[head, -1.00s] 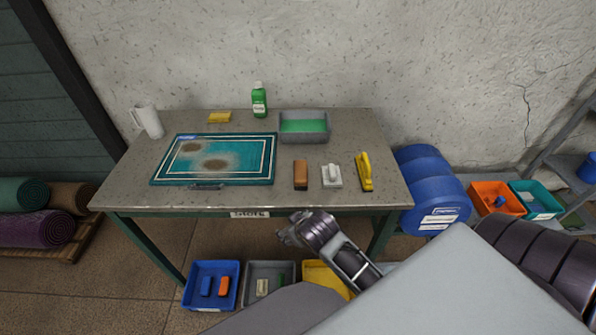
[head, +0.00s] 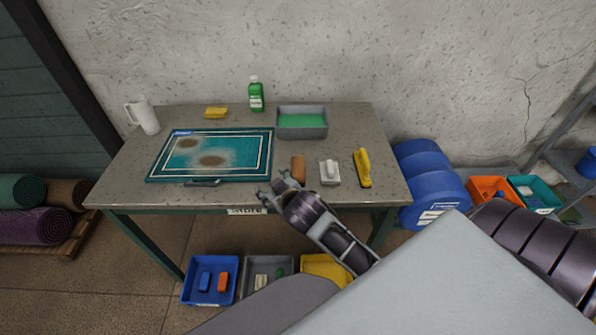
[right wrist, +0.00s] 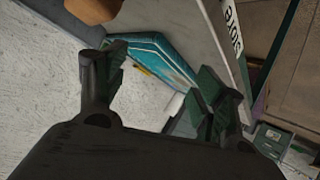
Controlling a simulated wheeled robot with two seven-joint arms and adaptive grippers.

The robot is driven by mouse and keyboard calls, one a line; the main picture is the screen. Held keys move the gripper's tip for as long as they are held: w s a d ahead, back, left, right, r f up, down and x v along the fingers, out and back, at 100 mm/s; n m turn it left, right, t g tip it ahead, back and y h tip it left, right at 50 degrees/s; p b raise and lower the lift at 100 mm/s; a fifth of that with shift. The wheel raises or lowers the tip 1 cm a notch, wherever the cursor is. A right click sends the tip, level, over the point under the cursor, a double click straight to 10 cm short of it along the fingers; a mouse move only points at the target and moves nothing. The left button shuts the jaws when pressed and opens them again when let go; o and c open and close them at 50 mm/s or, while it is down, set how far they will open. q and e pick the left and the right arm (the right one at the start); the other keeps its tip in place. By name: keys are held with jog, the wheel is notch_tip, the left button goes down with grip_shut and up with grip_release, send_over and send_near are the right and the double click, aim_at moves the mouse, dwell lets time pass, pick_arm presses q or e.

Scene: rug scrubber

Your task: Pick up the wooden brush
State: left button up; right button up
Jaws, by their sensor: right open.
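The wooden brush (head: 298,166) is a brown block standing near the front edge of the table, left of a white-handled brush. Its lower part is hidden behind my right gripper in the head view. A brown piece at the top edge of the right wrist view (right wrist: 92,9) looks like the brush, cut off by the frame. My right gripper (head: 271,186) is open and empty at the table's front edge, just left of and nearer than the brush. Its spread fingers also show in the right wrist view (right wrist: 152,78). My left gripper is not in view.
The white-handled brush (head: 330,173) and a yellow brush (head: 363,167) stand to the right. A teal rug (head: 255,172) lies left. A grey tray (head: 302,132) with green liquid, a green bottle (head: 256,95), a yellow sponge (head: 216,113) and a white jug (head: 143,116) stand behind.

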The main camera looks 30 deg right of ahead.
jog(key=w+a+r+n+t+y, duration=0.3)
jog(key=w+a+r+n+t, duration=0.15)
jog(key=r, duration=0.45)
jog(key=w+a+r+n+t+y, duration=0.3)
jog(key=w+a+r+y, duration=0.15)
jog(key=r, duration=0.45)
jog(key=s+a+r+n+g+y, duration=0.2)
jog(key=a+n+g+y, duration=0.35)
jog(key=n, duration=0.35)
jog(key=s+a+r+n+g+y, duration=0.25)
jog(key=a+n+g+y, duration=0.25)
jog(key=a+n+y, duration=0.25)
jog(key=d+f+n+g+h, duration=0.6)
jog(key=d+f+g+h, duration=0.35)
jog(key=f, duration=0.45)
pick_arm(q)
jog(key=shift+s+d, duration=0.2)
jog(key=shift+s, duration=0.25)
pick_arm(e)
jog(key=w+d+m+h, duration=0.2)
jog(key=d+h, duration=0.8)
jog(key=d, duration=1.4)
jog(key=shift+d+r+m+t, duration=0.35)
jog(key=shift+r+m, duration=0.05)
jog(key=shift+m, duration=0.1)
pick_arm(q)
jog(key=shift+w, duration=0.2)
pick_arm(e)
jog(key=shift+f, duration=0.1)
